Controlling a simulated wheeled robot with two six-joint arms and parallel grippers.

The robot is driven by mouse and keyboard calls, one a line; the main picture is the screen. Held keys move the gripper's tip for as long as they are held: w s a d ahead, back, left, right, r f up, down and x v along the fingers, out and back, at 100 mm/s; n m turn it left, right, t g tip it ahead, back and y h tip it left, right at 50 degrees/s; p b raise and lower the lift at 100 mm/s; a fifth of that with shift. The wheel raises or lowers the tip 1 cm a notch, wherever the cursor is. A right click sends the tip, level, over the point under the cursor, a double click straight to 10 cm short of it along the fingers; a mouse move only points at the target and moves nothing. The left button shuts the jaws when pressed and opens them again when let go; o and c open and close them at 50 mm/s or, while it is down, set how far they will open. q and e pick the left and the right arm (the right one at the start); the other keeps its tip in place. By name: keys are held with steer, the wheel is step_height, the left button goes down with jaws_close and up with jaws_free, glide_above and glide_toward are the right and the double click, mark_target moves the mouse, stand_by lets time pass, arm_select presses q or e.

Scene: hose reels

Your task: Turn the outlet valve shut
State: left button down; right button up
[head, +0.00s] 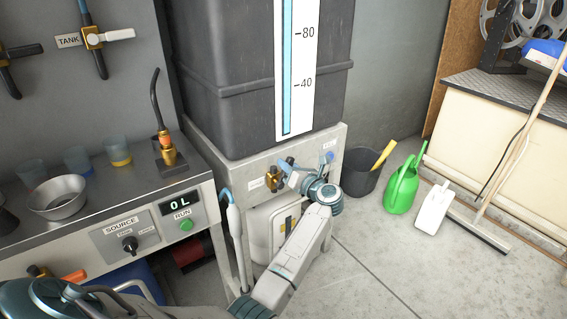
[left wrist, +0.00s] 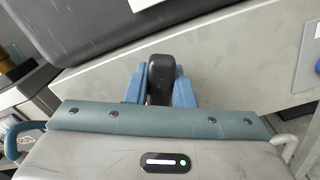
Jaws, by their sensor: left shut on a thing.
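The brass outlet valve (head: 272,181) sits on the front of the pale stand under the big grey tank (head: 250,75), beside a small white label. My left gripper (head: 287,170) is at the valve, its arm reaching up from the bottom of the head view. In the left wrist view its blue fingers (left wrist: 160,88) are shut on a black handle (left wrist: 160,75), one finger on each side. The handle's black end also shows in the head view, by the fingertips. The joint between handle and valve body is partly hidden by the gripper. My right gripper is not in view.
A bench (head: 95,205) with a metal bowl (head: 58,197), cups and a control panel stands at left. The middle floor is clear.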

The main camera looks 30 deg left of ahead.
arm_select(q)
steer(key=w+m, duration=0.1)
steer(key=m, duration=0.1)
steer(key=f+m+p, duration=0.1)
steer(key=shift+w+d+f+m, duration=0.15)
steer(key=shift+w+d+m, duration=0.2)
steer(key=shift+w+m, duration=0.05)
steer(key=f+m, duration=0.1)
steer(key=m, duration=0.2)
steer(key=w+f+m+p, duration=0.1)
steer(key=f+m, duration=0.1)
steer(key=m, duration=0.1)
steer(key=w+f+m+p, duration=0.1)
steer(key=f+m, duration=0.1)
steer(key=m, duration=0.1)
steer(key=shift+d+f, duration=0.15)
steer(key=shift+d, duration=0.25)
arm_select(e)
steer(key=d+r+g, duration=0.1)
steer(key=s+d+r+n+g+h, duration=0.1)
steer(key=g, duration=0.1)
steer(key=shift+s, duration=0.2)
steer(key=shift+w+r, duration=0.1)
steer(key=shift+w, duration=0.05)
arm_select(q)
steer(key=c, duration=1.3)
jaws_free()
steer(key=shift+o, duration=0.3)
